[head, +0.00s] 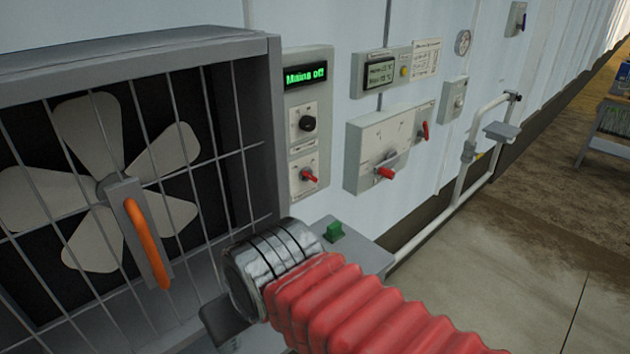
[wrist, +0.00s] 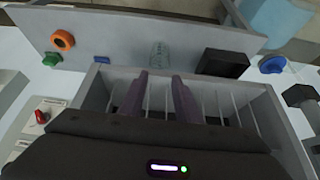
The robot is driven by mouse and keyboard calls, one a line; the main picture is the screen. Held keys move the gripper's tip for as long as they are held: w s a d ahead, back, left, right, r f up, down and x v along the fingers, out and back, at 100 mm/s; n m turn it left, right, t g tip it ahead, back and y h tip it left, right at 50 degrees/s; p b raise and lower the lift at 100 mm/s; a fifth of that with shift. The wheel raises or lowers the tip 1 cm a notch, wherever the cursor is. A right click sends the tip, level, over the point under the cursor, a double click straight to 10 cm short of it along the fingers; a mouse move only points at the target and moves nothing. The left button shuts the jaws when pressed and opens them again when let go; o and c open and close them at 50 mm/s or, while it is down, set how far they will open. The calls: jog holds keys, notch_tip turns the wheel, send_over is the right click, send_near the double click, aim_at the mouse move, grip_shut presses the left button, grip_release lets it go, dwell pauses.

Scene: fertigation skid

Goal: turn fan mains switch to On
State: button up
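The control panel (head: 292,150) beside the fan has a green-lit display (head: 305,75) that reads "Mains off!". Below it are a black knob (head: 307,123) and a red switch (head: 309,175), which I take for the fan mains switch. The small print is unreadable. My gripper (wrist: 163,90) shows in the wrist view with its two dark fingers apart and nothing seen between them. It is over a grey slatted box (wrist: 215,100), away from the panel. In the head view, my fingers are not visible. A red switch (wrist: 41,117) also shows at the wrist view's left; I cannot tell which one.
The caged fan (head: 110,185) with an orange handle (head: 147,243) fills the left. A grey box with a red lever (head: 385,173) is right of the panel. A shelf (head: 372,258) bears a green block (head: 334,231). White pipes (head: 440,215) run further right.

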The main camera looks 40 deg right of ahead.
jog(key=w+d+f+m+g+y, duration=0.15)
jog(key=d+f+m+y, duration=0.35)
jog(key=d+f+m, duration=0.85)
jog(key=w+d+r+m+t+h, duration=0.1)
jog(key=w+d+r+m+t, duration=0.2)
jog(key=d, duration=0.5)
jog(key=w+d+r+m+t+h, duration=0.2)
jog(key=w+d+r+m+t, duration=0.1)
jog(key=d+r+m+t, duration=0.2)
jog(key=w+d+r+m+t+h, duration=0.1)
jog(key=w+d+r+m+t, duration=0.2)
jog(key=d, duration=0.7)
jog(key=r+m+t, duration=0.1)
jog(key=m+t, duration=0.1)
jog(key=t, duration=0.1)
jog(key=shift+d, duration=0.35)
